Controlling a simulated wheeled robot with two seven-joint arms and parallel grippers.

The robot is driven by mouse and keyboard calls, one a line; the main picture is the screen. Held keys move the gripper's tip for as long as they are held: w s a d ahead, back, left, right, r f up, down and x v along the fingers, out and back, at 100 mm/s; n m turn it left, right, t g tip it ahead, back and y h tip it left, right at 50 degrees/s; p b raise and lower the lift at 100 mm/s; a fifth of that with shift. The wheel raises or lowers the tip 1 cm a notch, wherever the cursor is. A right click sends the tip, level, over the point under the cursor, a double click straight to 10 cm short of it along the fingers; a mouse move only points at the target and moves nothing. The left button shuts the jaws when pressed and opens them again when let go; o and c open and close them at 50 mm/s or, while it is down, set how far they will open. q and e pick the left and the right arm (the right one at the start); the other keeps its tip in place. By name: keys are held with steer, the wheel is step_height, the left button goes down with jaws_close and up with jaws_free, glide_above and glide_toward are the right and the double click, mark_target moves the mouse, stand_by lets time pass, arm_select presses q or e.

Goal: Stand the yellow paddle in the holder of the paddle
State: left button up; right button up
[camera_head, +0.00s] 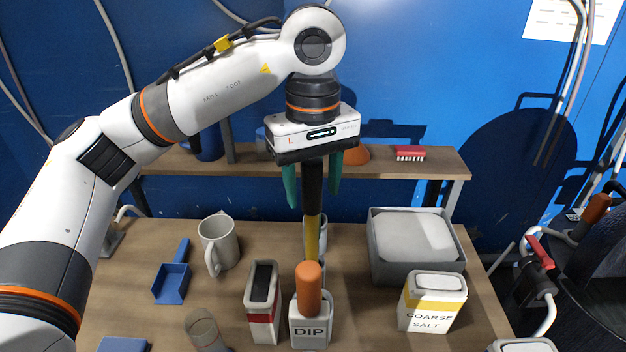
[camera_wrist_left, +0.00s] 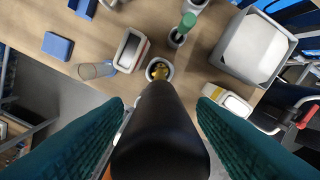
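The yellow paddle has a black handle (camera_head: 312,185) and a yellow lower part (camera_head: 312,235); it is upright. In the head view the orange-handled DIP container mostly hides that lower end. My left gripper (camera_head: 314,190) points down around the handle's top. Its teal fingers stand apart on both sides, with gaps to the handle. My right gripper is not in view.
The DIP container (camera_head: 310,336) and a red-banded box (camera_head: 262,318) stand just in front. A green-handled tool (camera_wrist_left: 188,22) stands in another holder behind. A grey tub (camera_head: 378,262) and salt box (camera_head: 430,318) are right; a mug (camera_head: 222,240) and blue scoop (camera_head: 170,290) left.

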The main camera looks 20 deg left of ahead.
arm_select(q)
step_height(320, 180, up, 12)
stand_by(0.6)
steer(key=shift+p, duration=0.3)
